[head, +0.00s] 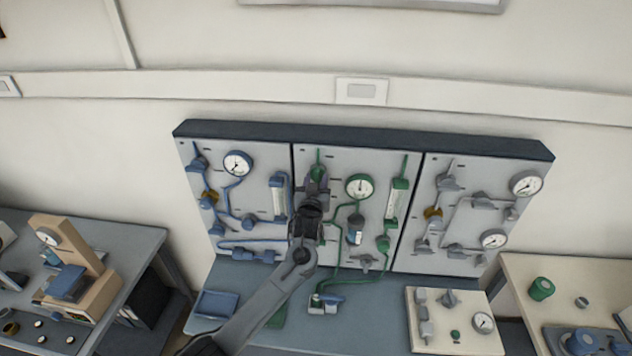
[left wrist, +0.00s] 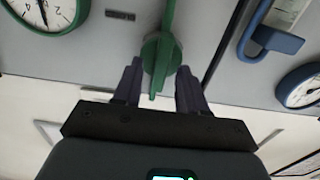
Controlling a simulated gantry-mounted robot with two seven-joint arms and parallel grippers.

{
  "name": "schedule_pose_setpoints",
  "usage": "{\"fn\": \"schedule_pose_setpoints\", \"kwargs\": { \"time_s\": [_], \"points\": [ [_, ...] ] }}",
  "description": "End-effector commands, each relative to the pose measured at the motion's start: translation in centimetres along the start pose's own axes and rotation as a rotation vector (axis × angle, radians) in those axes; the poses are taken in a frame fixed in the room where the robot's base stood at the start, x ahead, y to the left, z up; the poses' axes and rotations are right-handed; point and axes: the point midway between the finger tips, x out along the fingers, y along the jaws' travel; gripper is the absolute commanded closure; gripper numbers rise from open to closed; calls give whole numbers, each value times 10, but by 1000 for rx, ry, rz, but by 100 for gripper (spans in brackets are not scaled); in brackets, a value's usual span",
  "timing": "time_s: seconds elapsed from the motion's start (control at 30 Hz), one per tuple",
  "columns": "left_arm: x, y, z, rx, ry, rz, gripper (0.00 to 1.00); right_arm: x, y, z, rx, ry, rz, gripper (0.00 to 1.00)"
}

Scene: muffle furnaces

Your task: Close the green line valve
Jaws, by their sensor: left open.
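The green line valve (head: 318,168) is at the upper left of the middle wall panel, mostly hidden behind my gripper in the head view. In the left wrist view its long green handle (left wrist: 159,60) runs nearly upright in the picture over a round green hub. My left gripper (head: 313,190) is at the panel in front of it. In the left wrist view, my left gripper's dark fingers (left wrist: 159,75) are open, one on each side of the handle's lower part. A gap shows on both sides, and contact cannot be told. My right gripper is not in view.
The green-rimmed gauge (head: 359,187) and green flow meter (head: 397,199) are right of the gripper. The blue flow meter (head: 279,197) is close on its left. The right panel (head: 468,225) holds grey valves and gauges. A bench (head: 375,325) stands below.

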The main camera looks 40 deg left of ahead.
Motion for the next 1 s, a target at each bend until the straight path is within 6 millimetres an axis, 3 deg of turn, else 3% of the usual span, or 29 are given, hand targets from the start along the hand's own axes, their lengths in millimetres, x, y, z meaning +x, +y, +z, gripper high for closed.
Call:
{"fn": "schedule_pose_setpoints", "kwargs": {
  "time_s": [0.17, 0.47, 1.0],
  "points": [
    [0, 0, 0, 0, 0, 0, 58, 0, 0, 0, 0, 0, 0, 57],
    [0, 0, 0, 0, 0, 0, 100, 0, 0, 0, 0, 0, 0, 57],
    [0, 0, 2, -115, 0, -1, 100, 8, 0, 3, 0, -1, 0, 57]
  ]
}}
